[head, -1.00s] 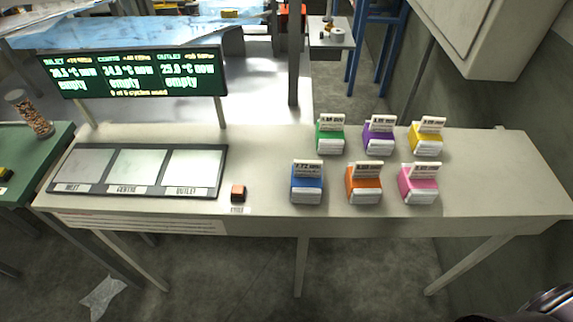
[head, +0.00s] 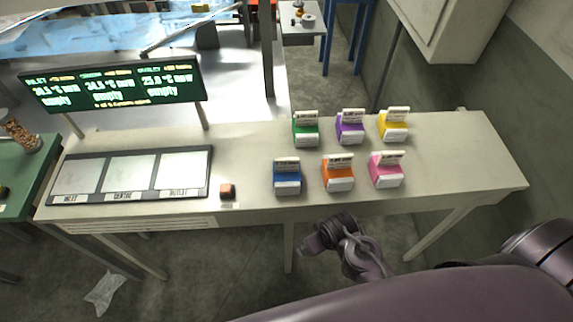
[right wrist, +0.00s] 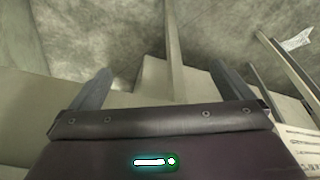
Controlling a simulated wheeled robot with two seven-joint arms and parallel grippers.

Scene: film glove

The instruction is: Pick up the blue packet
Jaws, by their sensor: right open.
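The blue packet (head: 287,178) stands on the pale table in the front row, left of the orange packet (head: 338,174). It has a white front and a white label on top. My right gripper (right wrist: 160,86) is open and empty in the right wrist view, its two fingers spread wide. In the head view my right arm reaches in from the lower right, and its wrist end (head: 322,240) is in front of the table's front edge, below and right of the blue packet. The fingers are hard to make out there. My left gripper is not in view.
A pink packet (head: 386,170) stands right of the orange one. Green (head: 306,130), purple (head: 350,128) and yellow (head: 393,126) packets form the back row.

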